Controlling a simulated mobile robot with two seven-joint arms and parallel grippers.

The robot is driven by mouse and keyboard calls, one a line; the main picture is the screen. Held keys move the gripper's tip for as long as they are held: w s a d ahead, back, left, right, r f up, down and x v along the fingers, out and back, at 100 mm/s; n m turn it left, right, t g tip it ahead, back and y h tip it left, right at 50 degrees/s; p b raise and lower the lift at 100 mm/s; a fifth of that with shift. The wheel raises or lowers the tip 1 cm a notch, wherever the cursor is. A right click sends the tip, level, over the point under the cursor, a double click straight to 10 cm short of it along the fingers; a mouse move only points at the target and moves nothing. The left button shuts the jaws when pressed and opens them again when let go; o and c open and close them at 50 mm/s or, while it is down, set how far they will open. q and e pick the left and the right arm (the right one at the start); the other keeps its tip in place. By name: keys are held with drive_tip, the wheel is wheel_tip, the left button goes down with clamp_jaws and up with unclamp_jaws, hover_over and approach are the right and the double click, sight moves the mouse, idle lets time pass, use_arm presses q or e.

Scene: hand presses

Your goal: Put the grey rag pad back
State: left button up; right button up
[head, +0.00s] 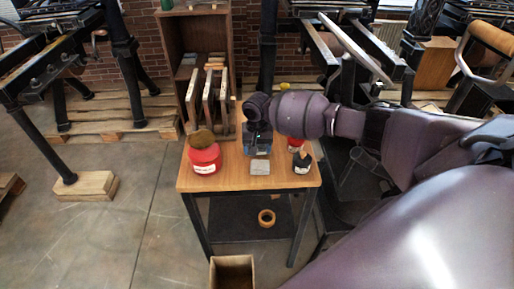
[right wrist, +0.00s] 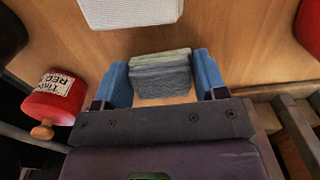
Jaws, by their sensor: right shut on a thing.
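The grey rag pad (right wrist: 162,78) is a folded, layered cloth block in the right wrist view. It sits between the blue fingertips of my right gripper (right wrist: 162,82), which is shut on it. In the head view my right gripper (head: 258,148) is low over the far middle of the small wooden table (head: 228,181), and it hides the pad there. I cannot tell whether the pad touches the table. My left gripper is not in view.
A pale grey block (head: 260,167) lies on the table just in front of the gripper. A red tin (head: 205,161) with a brown pad on top stands left. A red ink pot (right wrist: 52,100) and a black bottle (head: 302,163) stand right. A wooden rack (head: 222,40) is behind.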

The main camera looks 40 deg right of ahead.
drive_tip(key=shift+f, duration=0.1)
drive_tip(key=o, duration=0.9)
drive_tip(key=shift+c, duration=0.2)
wheel_tip(320, 180, up, 12)
drive_tip(key=p, duration=0.2)
